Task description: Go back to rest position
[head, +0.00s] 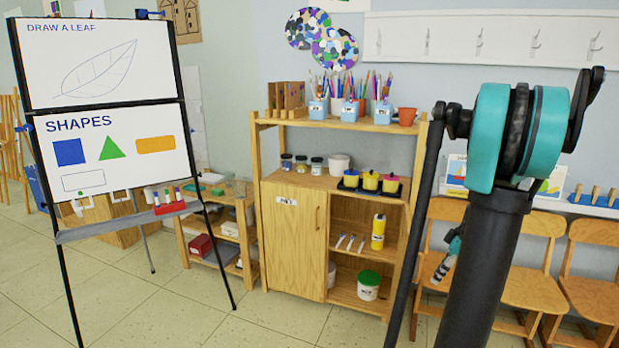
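My arm stands at the right of the head view, with its teal joint raised high and a dark link running down from it. My gripper (444,266) shows only in part, as a small teal and grey piece between my arm links, in front of the chairs. Most of it is hidden behind the dark link. I cannot tell whether its fingers are open or shut, and I see nothing held in it.
An easel (125,210) with drawing boards stands at the left. A wooden cabinet (292,240) with paint pots and brush cups stands in the middle, beside a low shelf (190,228). Wooden chairs (590,292) line the right wall. The tiled floor (175,320) in front is clear.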

